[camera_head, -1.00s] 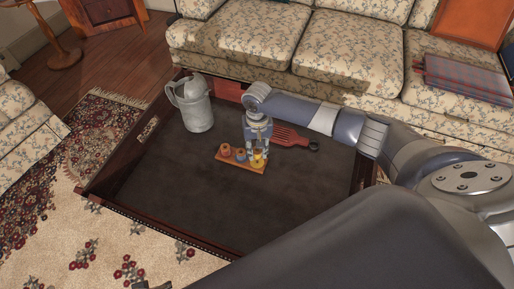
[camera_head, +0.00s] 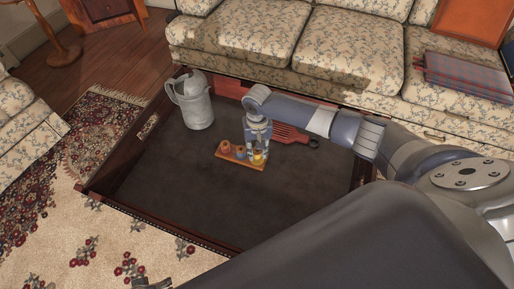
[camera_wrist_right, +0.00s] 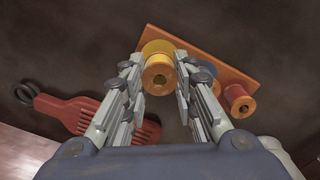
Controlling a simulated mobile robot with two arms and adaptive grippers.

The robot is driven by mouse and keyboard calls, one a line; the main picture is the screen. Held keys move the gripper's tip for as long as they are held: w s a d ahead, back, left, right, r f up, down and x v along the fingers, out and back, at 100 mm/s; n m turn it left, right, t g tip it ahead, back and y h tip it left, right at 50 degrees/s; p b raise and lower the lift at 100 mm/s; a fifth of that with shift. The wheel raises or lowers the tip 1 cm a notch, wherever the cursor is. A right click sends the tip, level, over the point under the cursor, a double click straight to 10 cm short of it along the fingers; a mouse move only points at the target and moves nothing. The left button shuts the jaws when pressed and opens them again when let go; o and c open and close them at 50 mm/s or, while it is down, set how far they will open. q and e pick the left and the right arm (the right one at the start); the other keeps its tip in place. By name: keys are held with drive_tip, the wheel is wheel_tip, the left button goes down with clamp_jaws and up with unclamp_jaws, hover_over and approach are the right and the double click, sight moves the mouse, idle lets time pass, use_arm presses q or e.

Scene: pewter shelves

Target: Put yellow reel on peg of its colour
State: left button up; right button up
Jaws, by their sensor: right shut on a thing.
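The yellow reel (camera_wrist_right: 159,76) is between the fingertips of my right gripper (camera_wrist_right: 158,82), which is shut on it; the head view also shows this gripper (camera_head: 258,145). The reel is upright, its hole facing the wrist camera, over one end of the orange-brown board (camera_wrist_right: 225,63). A wider yellow disc (camera_wrist_right: 157,48) shows just behind the reel. I cannot tell whether a peg is inside the reel. A red reel (camera_wrist_right: 239,99) and a blue part (camera_wrist_right: 208,71) are farther along the board. A dark piece at the head view's bottom edge may be my left gripper (camera_head: 152,284).
A red slotted tool with a dark handle end (camera_wrist_right: 75,112) lies beside the board. A grey metal jug (camera_head: 196,104) stands on the dark table (camera_head: 190,205), left of the board. The table's front part is clear. A flowered sofa (camera_head: 340,55) stands behind.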

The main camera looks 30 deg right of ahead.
drive_tip(key=shift+f, duration=0.4)
drive_tip(key=o, duration=0.9)
drive_tip(key=shift+o, duration=0.2)
drive_tip(key=shift+r, duration=0.1)
wheel_tip(320, 180, up, 12)
drive_tip(key=shift+d, duration=0.1)
